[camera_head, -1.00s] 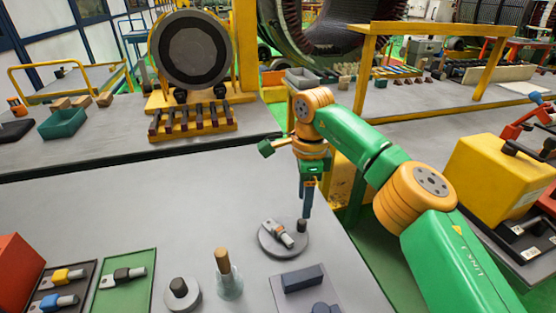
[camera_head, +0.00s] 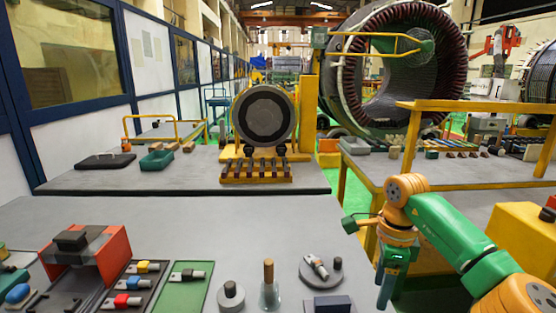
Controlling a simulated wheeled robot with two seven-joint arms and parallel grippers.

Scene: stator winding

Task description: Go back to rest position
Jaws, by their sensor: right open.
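My right arm comes in from the right, and my right gripper (camera_head: 384,290) hangs fingers down at the near table's right edge. It is open, with nothing seen between its fingers. It is to the right of and apart from a round grey plate (camera_head: 308,278), which bears a metal terminal piece (camera_head: 317,266) and a short dark peg (camera_head: 338,263). My left gripper is not in view.
The near grey table (camera_head: 200,230) holds a red box (camera_head: 105,262), a dark tray with terminal pieces, a green mat (camera_head: 187,291) and a brown-topped bottle (camera_head: 269,285). Its middle is clear. A yellow-framed bench (camera_head: 470,170) stands behind my right arm.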

